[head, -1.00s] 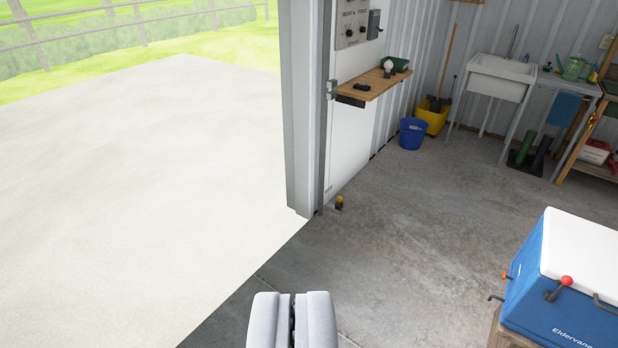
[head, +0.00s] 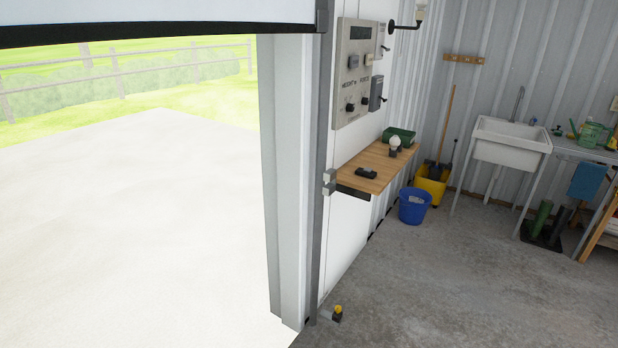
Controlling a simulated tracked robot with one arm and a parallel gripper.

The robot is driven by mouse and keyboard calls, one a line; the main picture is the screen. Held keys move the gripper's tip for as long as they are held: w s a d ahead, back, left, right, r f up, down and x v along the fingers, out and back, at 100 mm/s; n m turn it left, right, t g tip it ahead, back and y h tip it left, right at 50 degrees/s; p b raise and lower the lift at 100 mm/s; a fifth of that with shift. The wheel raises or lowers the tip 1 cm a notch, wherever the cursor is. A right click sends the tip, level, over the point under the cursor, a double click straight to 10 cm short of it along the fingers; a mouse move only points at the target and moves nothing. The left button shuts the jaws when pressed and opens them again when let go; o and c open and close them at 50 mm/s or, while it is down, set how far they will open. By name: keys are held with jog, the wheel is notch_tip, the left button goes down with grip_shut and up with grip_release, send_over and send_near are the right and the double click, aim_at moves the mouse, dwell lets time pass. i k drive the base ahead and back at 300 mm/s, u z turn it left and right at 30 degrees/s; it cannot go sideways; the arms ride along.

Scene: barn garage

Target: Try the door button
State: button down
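A grey control panel (head: 357,72) with knobs, a dark display and small plates is fixed to the white wall right of the garage doorway. Lettering like "HEIGHT" and "FORCE" shows above its knobs. Small boxes sit at its right edge, one of them a dark grey box (head: 376,92) with a lever-like front. Which part is the door button I cannot tell at this size. The door's lower edge (head: 160,30) hangs across the top left, with the doorway open below it. My gripper is not in view.
A wooden shelf (head: 378,166) juts out below the panel with a dark item, a bulb and a green tray (head: 399,136). A blue bucket (head: 414,206), a yellow mop bucket (head: 432,185) and a sink (head: 508,140) stand behind.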

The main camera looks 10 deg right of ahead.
aim_at(353, 63)
jog(key=z, duration=0.1)
jog(key=i, duration=2.8)
jog(key=z, duration=0.1)
